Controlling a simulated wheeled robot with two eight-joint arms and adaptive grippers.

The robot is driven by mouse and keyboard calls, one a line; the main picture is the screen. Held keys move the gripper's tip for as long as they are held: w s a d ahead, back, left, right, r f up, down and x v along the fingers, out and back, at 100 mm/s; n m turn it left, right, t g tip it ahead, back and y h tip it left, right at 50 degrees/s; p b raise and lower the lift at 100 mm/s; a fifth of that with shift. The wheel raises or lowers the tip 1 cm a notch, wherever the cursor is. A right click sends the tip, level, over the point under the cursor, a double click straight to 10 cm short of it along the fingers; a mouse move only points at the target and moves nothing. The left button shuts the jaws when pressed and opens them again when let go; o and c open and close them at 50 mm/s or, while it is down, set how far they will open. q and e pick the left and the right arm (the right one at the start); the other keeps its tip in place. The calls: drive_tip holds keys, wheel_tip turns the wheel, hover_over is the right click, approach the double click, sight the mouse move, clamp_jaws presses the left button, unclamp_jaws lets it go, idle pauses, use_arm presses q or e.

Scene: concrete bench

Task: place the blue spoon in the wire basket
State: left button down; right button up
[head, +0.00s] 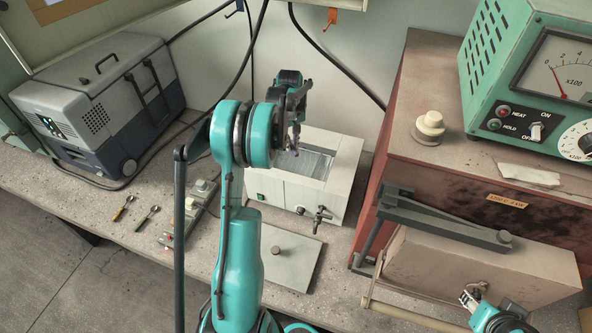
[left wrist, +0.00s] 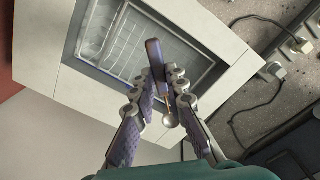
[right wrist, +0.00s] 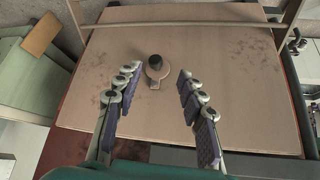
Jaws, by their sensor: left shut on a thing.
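My left gripper (head: 293,143) hangs over the white water bath (head: 338,170). In the left wrist view the left gripper (left wrist: 162,88) is shut on the blue spoon (left wrist: 154,55); its blue handle extends beyond the fingertips and its metal bowl (left wrist: 170,121) is back between the fingers. The wire basket (left wrist: 97,32) sits in the bath's opening, and the handle overlaps it in this view; I cannot tell the height between them. The basket also shows in the head view (head: 312,163). My right gripper (right wrist: 155,95) is open and empty, facing a brown furnace door.
Two other spoons, one yellowish (head: 123,208) and one dark (head: 147,218), lie on the bench at left. A power strip (head: 188,215) lies near the bath. A grey lid (head: 291,257) with a knob lies in front. A grey-blue case (head: 100,100) stands at back left.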

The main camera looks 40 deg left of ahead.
use_arm(q)
drive_tip(key=b, duration=0.4)
hover_over(294, 169)
drive_tip(key=s+d, duration=0.2)
drive_tip(key=f, duration=0.5)
drive_tip(key=shift+a, duration=0.25)
wheel_tip(294, 169, down, 10)
drive_tip(key=b, duration=0.2)
drive_tip(key=shift+b, duration=0.4)
drive_tip(key=shift+r, duration=0.1)
drive_tip(key=c, duration=1.5)
unclamp_jaws()
drive_tip(key=shift+f, duration=0.2)
drive_tip(key=shift+c, duration=0.2)
